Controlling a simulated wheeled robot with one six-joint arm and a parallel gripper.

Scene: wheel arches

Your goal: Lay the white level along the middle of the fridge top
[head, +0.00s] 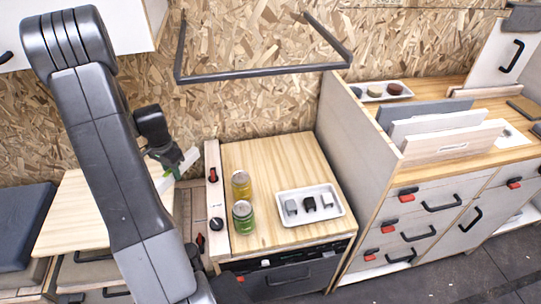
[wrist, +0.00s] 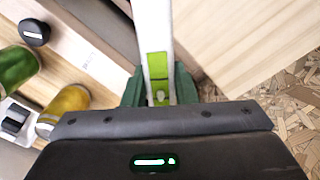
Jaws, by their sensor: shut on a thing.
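The white level (head: 189,158) is a narrow white bar with a green section. My gripper (head: 170,163) is shut on it, left of the fridge and partly hidden by my arm in the head view. In the wrist view the level (wrist: 156,30) runs up from between the green fingertips (wrist: 159,92) of my gripper, and its far end leaves the frame. The fridge top (head: 262,157) is a light wood board above a dark front with a control strip. Its middle is bare between two jars and a tray.
A yellow jar (head: 241,185) and a green jar (head: 243,217) stand on the fridge top's left side. A white tray (head: 335,207) with several small blocks lies at its right. A panel (head: 344,130) rises on the right; a dark rail (head: 262,73) hangs above.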

